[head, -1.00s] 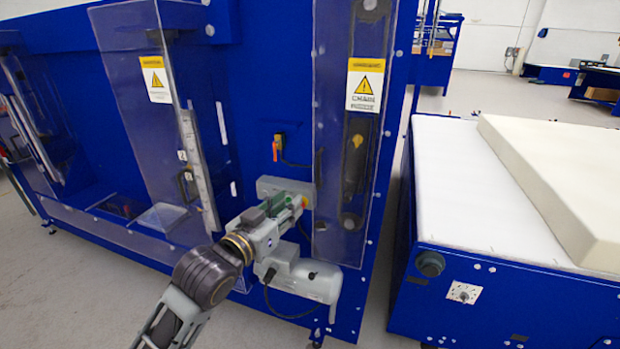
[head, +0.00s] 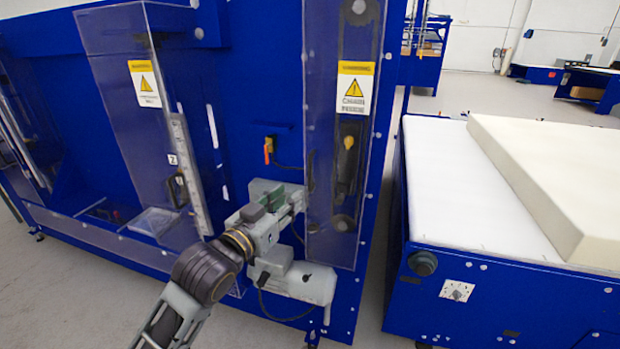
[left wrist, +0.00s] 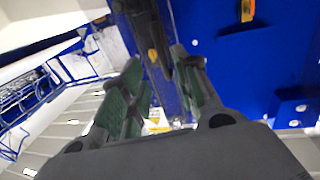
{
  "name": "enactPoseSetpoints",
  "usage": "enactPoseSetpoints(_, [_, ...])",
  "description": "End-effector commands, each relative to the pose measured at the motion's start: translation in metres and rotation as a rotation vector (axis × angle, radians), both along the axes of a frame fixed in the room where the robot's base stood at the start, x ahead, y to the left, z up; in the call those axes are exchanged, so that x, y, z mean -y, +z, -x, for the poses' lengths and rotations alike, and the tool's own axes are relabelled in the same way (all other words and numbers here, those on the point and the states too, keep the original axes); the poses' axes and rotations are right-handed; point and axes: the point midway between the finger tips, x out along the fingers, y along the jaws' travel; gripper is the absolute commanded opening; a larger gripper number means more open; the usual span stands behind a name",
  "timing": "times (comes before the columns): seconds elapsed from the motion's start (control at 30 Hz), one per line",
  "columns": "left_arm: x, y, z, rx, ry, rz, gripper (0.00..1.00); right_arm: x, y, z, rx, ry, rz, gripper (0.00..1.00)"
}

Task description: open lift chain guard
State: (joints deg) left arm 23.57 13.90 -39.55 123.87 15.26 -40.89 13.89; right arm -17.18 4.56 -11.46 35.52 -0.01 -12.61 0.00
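The lift chain guard (head: 322,130) is a tall clear panel on the blue machine, with a yellow and white warning label (head: 354,88). The dark chain run shows through it, and the guard looks closed. My left gripper (head: 301,197) is at the guard's lower left edge. In the left wrist view the left gripper (left wrist: 160,88) has its two green-padded fingers spread apart. A dark strip and a yellow and white label show beyond the gap. I cannot tell whether the fingers touch the guard. My right gripper is in neither view.
A grey motor unit (head: 303,283) sits just below my left gripper. An orange-handled switch (head: 268,148) is above it. Another clear guard (head: 125,80) stands to the left. On the right is a blue table (head: 500,310) bearing a cream foam block (head: 560,170); a narrow floor gap separates it.

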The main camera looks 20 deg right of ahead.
Motion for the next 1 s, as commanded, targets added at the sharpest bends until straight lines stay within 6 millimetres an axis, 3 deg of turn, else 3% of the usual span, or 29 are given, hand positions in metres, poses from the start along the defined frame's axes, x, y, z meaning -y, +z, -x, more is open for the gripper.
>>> enactPoseSetpoints(1.0, [0.067, 0.001, -0.066, 0.0, -0.001, 0.0, 0.31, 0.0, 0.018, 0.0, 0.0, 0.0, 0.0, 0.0])
